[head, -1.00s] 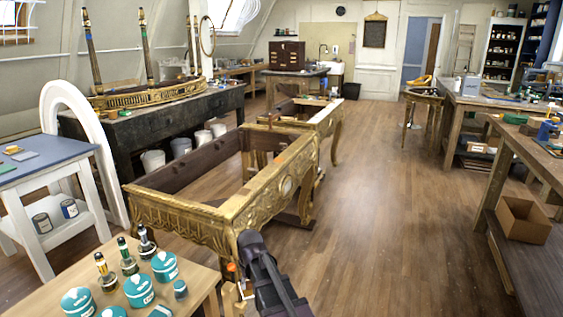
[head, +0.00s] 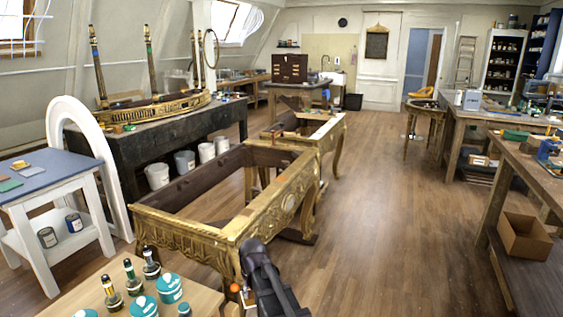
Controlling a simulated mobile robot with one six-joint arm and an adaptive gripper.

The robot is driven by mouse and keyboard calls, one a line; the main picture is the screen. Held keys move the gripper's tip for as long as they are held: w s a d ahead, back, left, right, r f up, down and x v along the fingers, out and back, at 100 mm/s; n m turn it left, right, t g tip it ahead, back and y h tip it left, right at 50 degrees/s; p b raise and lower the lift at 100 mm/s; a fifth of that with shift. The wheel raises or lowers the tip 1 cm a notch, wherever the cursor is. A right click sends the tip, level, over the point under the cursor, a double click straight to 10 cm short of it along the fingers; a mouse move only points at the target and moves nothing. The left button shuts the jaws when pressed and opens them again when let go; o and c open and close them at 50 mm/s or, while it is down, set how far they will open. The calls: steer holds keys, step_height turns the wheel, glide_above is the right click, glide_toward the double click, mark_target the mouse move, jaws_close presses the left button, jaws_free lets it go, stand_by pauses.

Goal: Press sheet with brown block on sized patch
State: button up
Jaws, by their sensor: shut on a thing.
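The gilt console frame (head: 237,232) stands in the middle of the floor, its carved front and side rails facing me. A pale oval patch (head: 289,205) shows on its right side rail; I cannot tell whether this is the sized patch. My dark arm comes up from the bottom edge, in front of the console's near corner leg. The fingertips of my gripper cannot be made out. I cannot make out the brown block or the sheet.
A wooden bench with teal-labelled jars (head: 168,288) and small bottles (head: 132,276) is at bottom left. A blue-topped white table (head: 45,183) stands left, a long dark bench (head: 133,148) behind it. An open cardboard box (head: 525,236) lies right. The floor (head: 385,215) between is clear.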

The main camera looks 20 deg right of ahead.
step_height(320, 180, up, 12)
steer(key=p, duration=1)
steer(key=shift+f, duration=0.25)
steer(key=shift+s+f, duration=0.1)
